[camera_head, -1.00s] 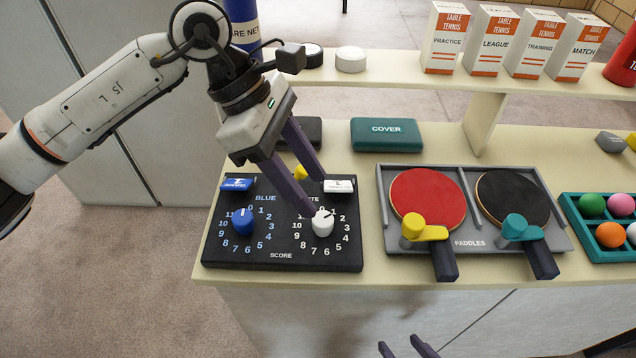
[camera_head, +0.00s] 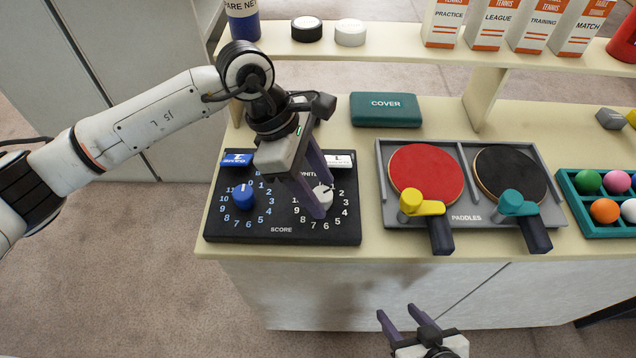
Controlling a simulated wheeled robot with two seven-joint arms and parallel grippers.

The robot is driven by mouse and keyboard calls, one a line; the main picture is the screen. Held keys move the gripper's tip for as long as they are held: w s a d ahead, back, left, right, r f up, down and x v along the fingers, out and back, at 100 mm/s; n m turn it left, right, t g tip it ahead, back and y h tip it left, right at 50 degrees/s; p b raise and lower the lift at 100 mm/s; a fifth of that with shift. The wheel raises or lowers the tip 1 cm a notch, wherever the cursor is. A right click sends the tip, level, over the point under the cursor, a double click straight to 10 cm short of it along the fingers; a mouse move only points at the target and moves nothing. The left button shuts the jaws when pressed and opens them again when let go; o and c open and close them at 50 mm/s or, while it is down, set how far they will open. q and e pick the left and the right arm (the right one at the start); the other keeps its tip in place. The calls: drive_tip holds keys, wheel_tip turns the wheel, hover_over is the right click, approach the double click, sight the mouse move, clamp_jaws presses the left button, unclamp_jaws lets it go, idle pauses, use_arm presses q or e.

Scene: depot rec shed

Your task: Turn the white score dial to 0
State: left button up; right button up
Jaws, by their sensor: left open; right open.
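The black score board (camera_head: 282,229) lies on the table with a blue dial (camera_head: 243,197) on its left half and a white dial (camera_head: 326,199) on its right half. My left gripper (camera_head: 322,198) is open over the white dial, with one purple finger in front of it and one behind. The fingers hide part of the dial and the top of its number ring, so its pointer setting cannot be read. Whether the fingers touch the dial is unclear. My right gripper (camera_head: 398,312) is open and empty at the bottom, in front of the table.
A grey paddle tray (camera_head: 467,216) stands right of the board, and a teal ball tray (camera_head: 590,227) stands further right. A teal cover case (camera_head: 385,110) lies behind. A raised shelf (camera_head: 390,48) holds several boxes and two pucks.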

use_arm(q)
drive_tip(key=c, duration=1)
use_arm(e)
drive_tip(key=shift+f, duration=0.1)
drive_tip(key=shift+f, duration=0.1)
